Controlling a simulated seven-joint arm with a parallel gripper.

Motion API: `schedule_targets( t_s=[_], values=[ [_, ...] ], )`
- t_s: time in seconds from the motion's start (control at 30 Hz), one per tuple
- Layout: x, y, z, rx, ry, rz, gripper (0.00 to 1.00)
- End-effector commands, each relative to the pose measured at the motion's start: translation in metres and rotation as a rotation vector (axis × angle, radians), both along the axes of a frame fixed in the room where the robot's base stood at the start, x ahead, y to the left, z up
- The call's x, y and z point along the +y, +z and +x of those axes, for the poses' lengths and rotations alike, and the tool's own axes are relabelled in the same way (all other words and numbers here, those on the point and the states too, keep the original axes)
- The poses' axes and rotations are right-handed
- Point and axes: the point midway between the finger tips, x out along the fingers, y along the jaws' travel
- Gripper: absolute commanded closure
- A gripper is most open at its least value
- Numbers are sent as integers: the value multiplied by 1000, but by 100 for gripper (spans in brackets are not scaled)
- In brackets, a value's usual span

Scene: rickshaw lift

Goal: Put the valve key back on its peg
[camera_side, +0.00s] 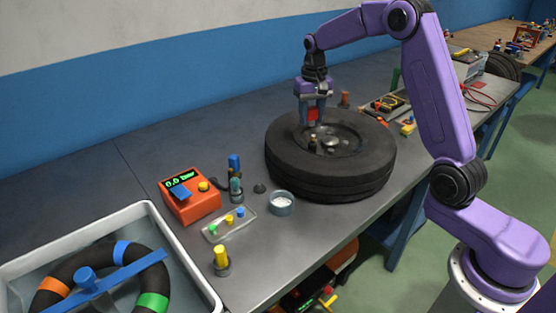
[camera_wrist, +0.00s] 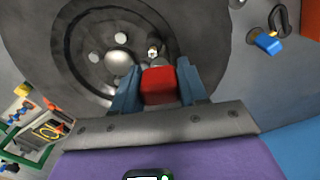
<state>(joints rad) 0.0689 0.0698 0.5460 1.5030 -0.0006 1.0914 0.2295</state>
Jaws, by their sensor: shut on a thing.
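My gripper (camera_side: 314,120) is above the near-left part of the black tyre's hub, pointing down. Its blue-grey fingers are shut on a red block-like piece, which I take as the valve key (camera_side: 313,114). In the wrist view the red valve key (camera_wrist: 159,86) sits between the fingertips; its lower end is hidden. A small valve-like stub (camera_wrist: 153,50) stands on the wheel just beyond it. I cannot tell whether the key touches the stub. The tyre (camera_side: 335,185) lies flat on the bench. I cannot tell for sure which post is the key's peg.
Left of the tyre are a grey cup (camera_side: 281,204), a blue-topped holder (camera_side: 235,175), an orange gauge box (camera_side: 192,205), a clear tray of coloured caps (camera_side: 229,225) and a yellow-topped post (camera_side: 221,260). A brown post (camera_side: 345,99) stands behind the tyre. A water tub (camera_side: 185,250) is front left.

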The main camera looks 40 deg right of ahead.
Motion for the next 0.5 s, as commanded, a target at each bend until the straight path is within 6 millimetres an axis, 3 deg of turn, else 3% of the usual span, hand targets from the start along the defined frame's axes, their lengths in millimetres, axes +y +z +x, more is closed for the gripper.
schedule_targets(
  t_s=[0.3, 0.5],
  values=[
    [95, -50, 25, 4, 212, 0, 81],
    [147, -76, 30, 2, 323, 0, 81]
  ],
)
